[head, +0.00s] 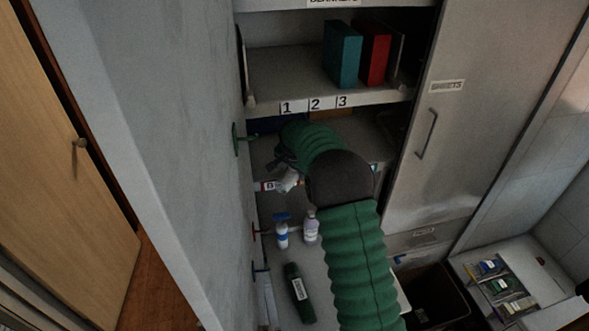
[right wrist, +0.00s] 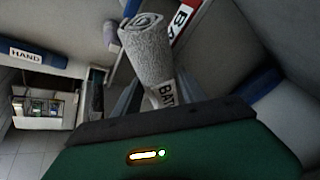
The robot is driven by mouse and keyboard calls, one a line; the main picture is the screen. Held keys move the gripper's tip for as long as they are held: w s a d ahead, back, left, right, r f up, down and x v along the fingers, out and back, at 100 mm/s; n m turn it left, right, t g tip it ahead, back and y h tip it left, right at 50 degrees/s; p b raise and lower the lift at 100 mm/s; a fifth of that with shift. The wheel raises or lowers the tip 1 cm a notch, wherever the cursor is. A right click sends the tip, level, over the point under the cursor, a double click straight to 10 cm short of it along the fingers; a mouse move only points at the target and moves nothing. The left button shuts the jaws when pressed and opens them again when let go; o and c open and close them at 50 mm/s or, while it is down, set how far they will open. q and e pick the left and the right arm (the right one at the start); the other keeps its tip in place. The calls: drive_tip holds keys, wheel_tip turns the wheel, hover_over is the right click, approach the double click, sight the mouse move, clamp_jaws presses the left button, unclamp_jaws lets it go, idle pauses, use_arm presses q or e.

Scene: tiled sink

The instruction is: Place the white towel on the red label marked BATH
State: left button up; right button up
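The white towel (right wrist: 150,50) is a rolled bundle with a band reading BATH. In the right wrist view it stands out from between the fingers of my right gripper (right wrist: 158,98), which appears shut on its lower part. A red label (right wrist: 184,20) with white lettering, only partly visible, is just behind and to the right of the towel. In the head view my right gripper (head: 284,166) is inside the shelf below the numbers 1, 2, 3, partly hidden by my green arm. The towel (head: 288,183) shows there as a small pale patch beside the label (head: 268,186). My left gripper is not in view.
Two bottles (head: 311,226) (head: 282,235) and a dark green roll (head: 298,292) stand or lie on the lower surface. Coloured hooks (head: 243,138) line the left wall. A cabinet door (head: 475,130) is at right.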

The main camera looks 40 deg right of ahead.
drive_tip(key=o, duration=0.5)
drive_tip(key=shift+c, duration=0.2)
drive_tip(key=shift+r, duration=0.1)
drive_tip(key=shift+s+a+r, duration=0.15)
drive_tip(key=shift+r, duration=0.25)
drive_tip(key=b+v, duration=0.3)
drive_tip(key=v, duration=0.8)
